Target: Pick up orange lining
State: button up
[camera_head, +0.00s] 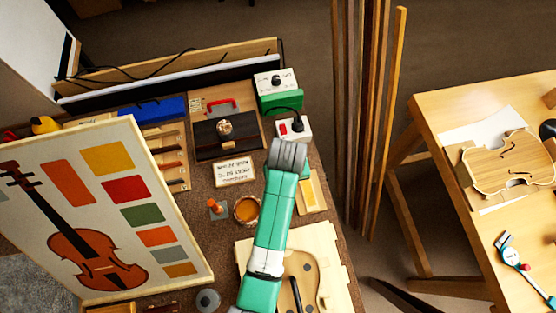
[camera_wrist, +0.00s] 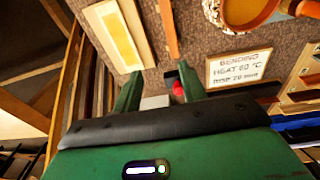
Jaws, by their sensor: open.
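In the wrist view, a narrow orange-brown strip (camera_wrist: 169,28), which looks like the orange lining, lies on the brown bench top. It runs between a pale framed panel and a round bowl, and its upper end is cut off by the picture edge. My gripper (camera_wrist: 160,84) is open, with its two green fingers apart and nothing between them. The strip lies beyond the fingertips, apart from them. In the head view, my green arm covers the place between panel and bowl, so I cannot make out the strip there.
The pale panel (camera_head: 312,192), bowl (camera_head: 247,209) and bending-heat sign (camera_head: 234,172) surround that spot. A white box with a red switch (camera_head: 293,128) stands near my wrist. A violin picture board (camera_head: 110,215) stands left. Tall wooden strips (camera_head: 365,110) rise beyond the bench's right edge.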

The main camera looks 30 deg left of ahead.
jog(key=shift+s+f+g, duration=0.6)
jog(key=shift+s+f, duration=0.25)
jog(key=shift+s, duration=0.3)
jog(key=f+b, duration=0.1)
jog(key=f, duration=0.4)
jog(key=f+b, duration=0.1)
jog(key=f, duration=0.1)
jog(key=shift+w+a+f+b, duration=0.1)
jog(key=shift+a+f+b, duration=0.2)
jog(key=shift+a+f, duration=0.1)
grip_shut()
